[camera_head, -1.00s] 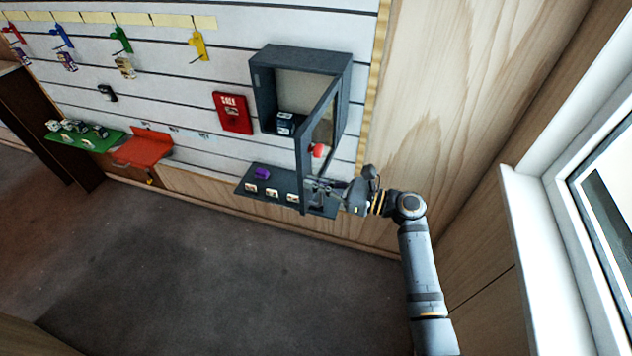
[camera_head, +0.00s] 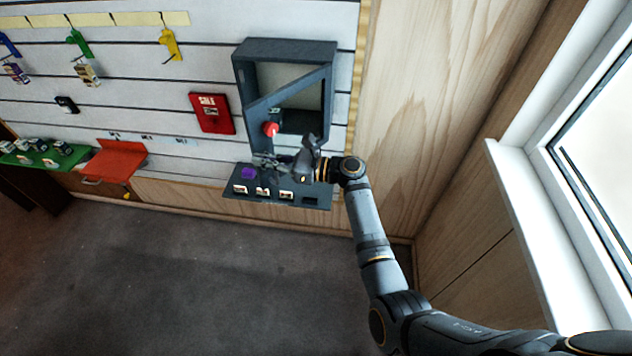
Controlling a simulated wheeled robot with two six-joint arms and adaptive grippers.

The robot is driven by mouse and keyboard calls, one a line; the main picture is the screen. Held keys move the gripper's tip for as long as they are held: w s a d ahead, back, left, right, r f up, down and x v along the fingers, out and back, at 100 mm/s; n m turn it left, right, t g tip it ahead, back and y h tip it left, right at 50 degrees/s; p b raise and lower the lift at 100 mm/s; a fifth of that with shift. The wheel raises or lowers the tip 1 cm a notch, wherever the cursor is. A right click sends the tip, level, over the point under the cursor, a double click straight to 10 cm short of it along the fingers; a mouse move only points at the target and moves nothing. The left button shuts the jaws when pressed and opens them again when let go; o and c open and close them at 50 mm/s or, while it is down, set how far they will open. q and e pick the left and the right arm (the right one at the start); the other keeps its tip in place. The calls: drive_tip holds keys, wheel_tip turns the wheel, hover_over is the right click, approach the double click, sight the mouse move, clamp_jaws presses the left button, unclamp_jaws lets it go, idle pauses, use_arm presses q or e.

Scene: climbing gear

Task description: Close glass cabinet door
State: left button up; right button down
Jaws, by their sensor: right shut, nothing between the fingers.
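The dark grey cabinet (camera_head: 285,47) hangs on the slatted wall. Its glass door (camera_head: 288,88) has a dark frame hinged on the cabinet's right side and stands partly open, slanting out to the left across the opening. A round red knob (camera_head: 270,129) sits near the door's free left edge. My right gripper (camera_head: 262,161) is shut and empty at the lower part of the door, just below the knob, and hides part of the door's bottom. Whether it touches the door I cannot tell. My left gripper is out of view.
A dark shelf (camera_head: 229,194) with a purple item (camera_head: 248,173) and several small tagged pieces lies just below the gripper. A red sign box (camera_head: 212,113) is left of the cabinet. A bare wood wall (camera_head: 440,100) and a window are at right. The floor is clear.

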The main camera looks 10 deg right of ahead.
drive_tip(key=shift+w+a+b, duration=0.65)
drive_tip(key=shift+w+a, duration=0.5)
drive_tip(key=shift+w, duration=0.05)
drive_tip(key=shift+d, duration=0.1)
